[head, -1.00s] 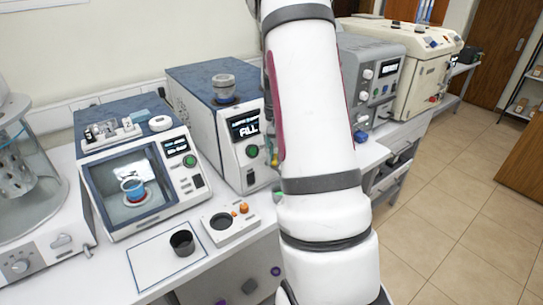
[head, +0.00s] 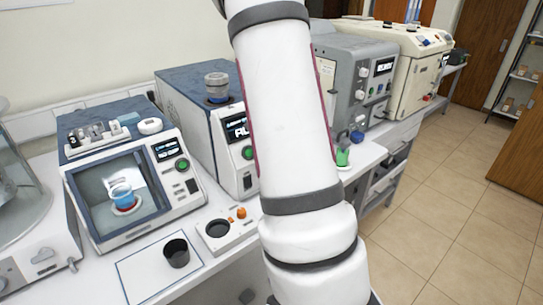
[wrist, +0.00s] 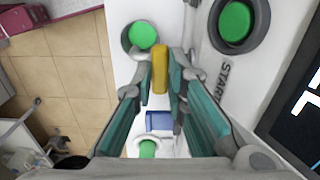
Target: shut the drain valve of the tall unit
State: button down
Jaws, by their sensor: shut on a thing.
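The tall unit (head: 187,105) is a white box with a blue top and a lit display, left of my arm in the head view. In the wrist view, a yellow lever (wrist: 160,66), which looks like its drain valve handle, stands between the teal finger pads of my gripper (wrist: 160,92). The fingers are shut on the lever, one on each side. A green round part (wrist: 142,36) is just beyond it, and a larger green button (wrist: 235,21) beside the word START is at the right. In the head view my arm hides the gripper and the valve.
A windowed tester (head: 135,180) with a blue beaker inside stands left of the tall unit. A dark cup (head: 177,253) stands on a white mat in front. A grey instrument (head: 350,80) stands right of my arm. The tiled floor (head: 450,200) at right is clear.

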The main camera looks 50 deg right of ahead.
dwell(0.4)
jog(key=c, duration=1.6)
grip_release()
notch_tip(320, 180, up, 12)
